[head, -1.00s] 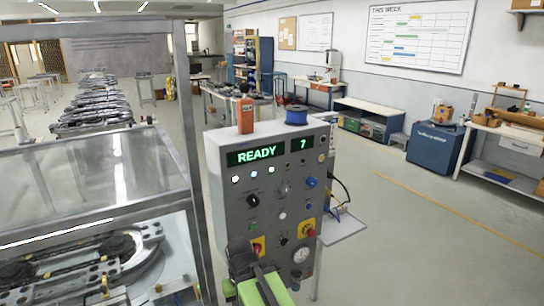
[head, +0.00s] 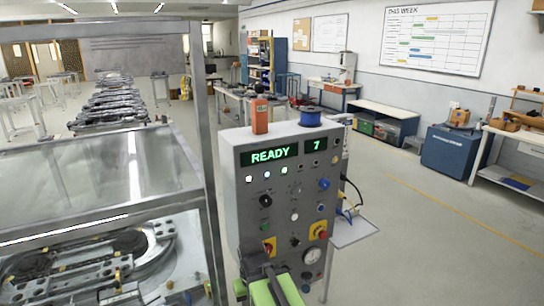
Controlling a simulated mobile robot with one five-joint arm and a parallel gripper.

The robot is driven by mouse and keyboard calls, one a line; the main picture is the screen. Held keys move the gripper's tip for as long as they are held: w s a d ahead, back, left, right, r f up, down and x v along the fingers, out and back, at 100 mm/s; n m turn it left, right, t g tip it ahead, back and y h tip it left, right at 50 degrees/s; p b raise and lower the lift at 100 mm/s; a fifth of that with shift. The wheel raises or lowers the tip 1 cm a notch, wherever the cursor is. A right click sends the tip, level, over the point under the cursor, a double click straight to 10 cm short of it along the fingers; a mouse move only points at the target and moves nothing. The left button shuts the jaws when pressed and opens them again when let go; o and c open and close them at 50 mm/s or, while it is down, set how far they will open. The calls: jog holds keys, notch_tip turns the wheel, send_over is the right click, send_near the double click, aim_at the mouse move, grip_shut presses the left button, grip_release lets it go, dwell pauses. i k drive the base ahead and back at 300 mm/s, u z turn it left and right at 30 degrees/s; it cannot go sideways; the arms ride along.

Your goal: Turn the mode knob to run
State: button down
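A grey control panel (head: 245,222) stands in the middle, with a green READY display (head: 270,155) and a smaller display showing 7 (head: 314,145). A black knob (head: 265,200) is on its upper left face and a smaller black knob (head: 295,242) is lower down. A blue knob (head: 324,184) is at the right. The labels are too small to read, so I cannot tell which is the mode knob. My gripper (head: 258,277), green with dark fingers, is at the bottom, in front of the panel's lower left. Its finger gap is not clear, and it hides part of the panel.
An orange box (head: 260,115) and a blue spool (head: 310,118) sit on top. A metal-framed glass enclosure (head: 208,170) stands close left. Floor is open at right.

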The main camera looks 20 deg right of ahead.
aim_at(264, 201)
jog(key=z, duration=0.15)
jog(key=k, duration=0.55)
jog(key=u, duration=2)
jog(key=k, duration=0.5)
jog(key=i, duration=0.45)
jog(key=u, duration=0.1)
